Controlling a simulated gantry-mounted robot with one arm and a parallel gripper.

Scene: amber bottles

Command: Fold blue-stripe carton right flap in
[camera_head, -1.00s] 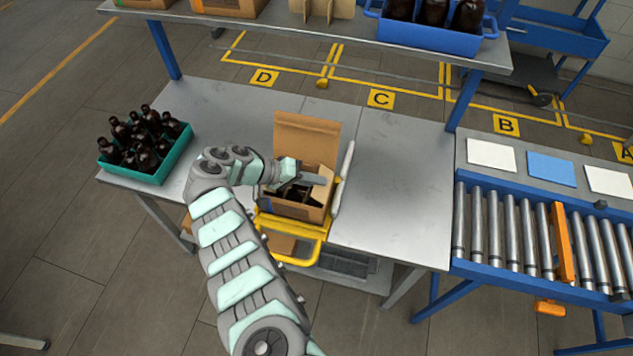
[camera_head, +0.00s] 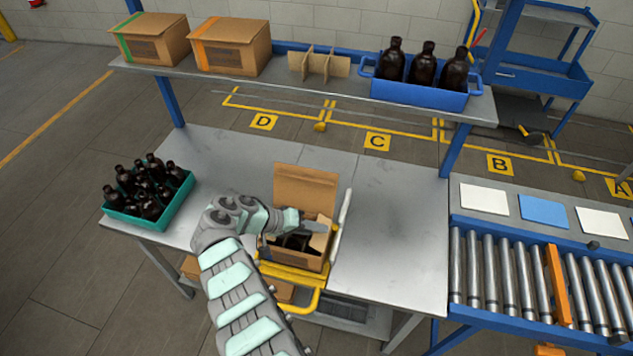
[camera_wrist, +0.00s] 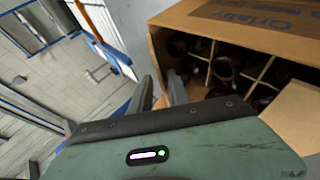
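The open carton (camera_head: 290,254) stands in the yellow frame (camera_head: 292,276) on the table, its back flap (camera_head: 305,190) upright. No blue stripe shows on it in these frames. In the wrist view, the carton (camera_wrist: 170,62) shows dark bottles (camera_wrist: 222,68) between cardboard dividers, a printed flap (camera_wrist: 262,22) along the top and another flap (camera_wrist: 292,112) at the right. My gripper (camera_head: 310,227) is over the carton's upper right part in the head view. Contact with a flap is unclear.
A white bar (camera_head: 341,225) rises close to the carton's right side. A teal crate (camera_head: 150,216) of bottles stands at the left. The overhead shelf (camera_head: 330,90) holds cartons and a blue bin (camera_head: 420,92). The table right of the carton is clear.

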